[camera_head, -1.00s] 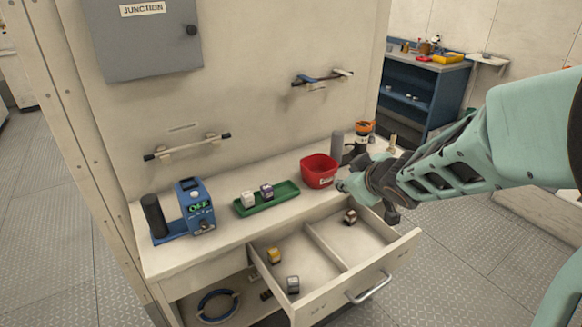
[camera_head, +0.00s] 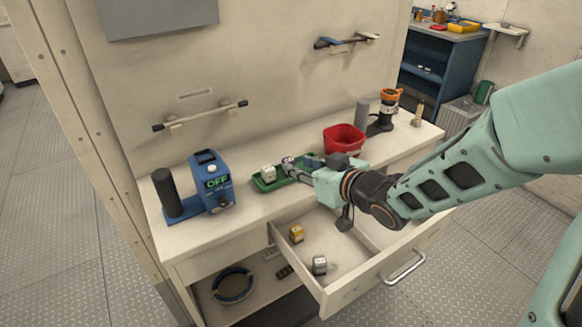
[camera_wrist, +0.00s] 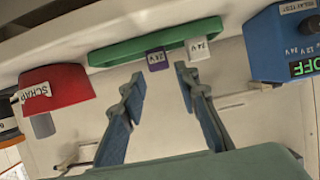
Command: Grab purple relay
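The purple relay (camera_wrist: 157,60) sits in the green tray (camera_wrist: 110,53) on the counter, beside a white relay (camera_wrist: 198,49). In the wrist view my gripper (camera_wrist: 160,74) is open, with one finger on each side of the purple relay's line. The relay appears just beyond the fingertips, and nothing is held. In the head view my gripper (camera_head: 290,170) reaches in from the right over the tray (camera_head: 262,184). The purple relay (camera_head: 288,161) is partly hidden by the fingertips there. The white relay (camera_head: 269,173) is just to its left.
A blue relay tester reading OFF (camera_head: 210,180) stands left of the tray. A red scrap bin (camera_head: 344,138) stands to the right. The open drawer (camera_head: 340,283) below holds a yellow relay (camera_head: 296,234) and a grey relay (camera_head: 319,265). A wall rail (camera_head: 200,117) is behind.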

